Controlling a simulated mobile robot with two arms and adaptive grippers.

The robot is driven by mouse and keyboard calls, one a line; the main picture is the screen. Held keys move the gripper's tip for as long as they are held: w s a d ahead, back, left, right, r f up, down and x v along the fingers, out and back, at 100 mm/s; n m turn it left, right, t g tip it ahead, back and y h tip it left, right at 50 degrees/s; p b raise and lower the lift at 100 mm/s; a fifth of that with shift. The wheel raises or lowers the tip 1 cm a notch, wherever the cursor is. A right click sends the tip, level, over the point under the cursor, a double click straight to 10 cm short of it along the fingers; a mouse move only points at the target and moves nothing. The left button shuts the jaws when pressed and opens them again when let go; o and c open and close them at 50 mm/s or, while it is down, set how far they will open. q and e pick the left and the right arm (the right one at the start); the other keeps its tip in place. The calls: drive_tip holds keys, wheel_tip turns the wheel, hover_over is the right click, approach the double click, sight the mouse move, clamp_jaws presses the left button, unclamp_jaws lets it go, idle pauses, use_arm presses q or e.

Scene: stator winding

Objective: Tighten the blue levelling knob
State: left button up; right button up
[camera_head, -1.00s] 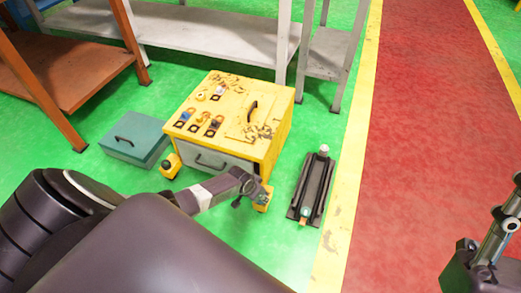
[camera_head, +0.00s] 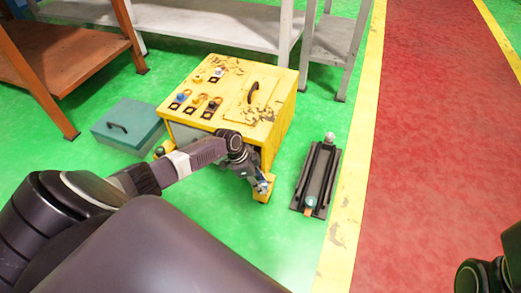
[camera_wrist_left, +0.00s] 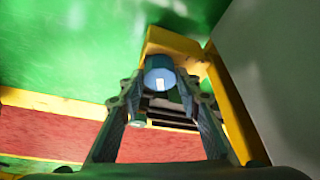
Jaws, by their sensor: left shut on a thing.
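The blue levelling knob (camera_wrist_left: 160,78) shows in the left wrist view as a round blue top with a pale square on it. It sits on a yellow foot bracket (camera_wrist_left: 172,42) at a corner of the yellow machine (camera_head: 225,85). My left gripper (camera_wrist_left: 160,92) is shut on the knob, with a finger on each side of it. In the head view the left gripper (camera_head: 261,183) points down at the machine's near right foot and mostly hides the knob. The right gripper's fingers are not visible; only a dark part of that arm shows at the lower right corner.
A dark rail-like fixture (camera_head: 318,180) lies on the green floor right of the machine. A teal box (camera_head: 127,127) stands at its left. Grey shelving (camera_head: 215,22) and an orange table (camera_head: 75,55) are behind. A red walkway (camera_head: 425,140) runs along the right.

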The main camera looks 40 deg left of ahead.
use_arm(q)
drive_tip(key=shift+d+m+g+h+b, duration=0.15)
drive_tip(key=shift+m+g+h+b, duration=0.15)
drive_tip(key=shift+m+b, duration=0.65)
drive_tip(key=shift+r, duration=0.1)
drive_tip(key=o, duration=1.2)
drive_tip(key=shift+c, duration=0.2)
drive_tip(key=v, duration=1.2)
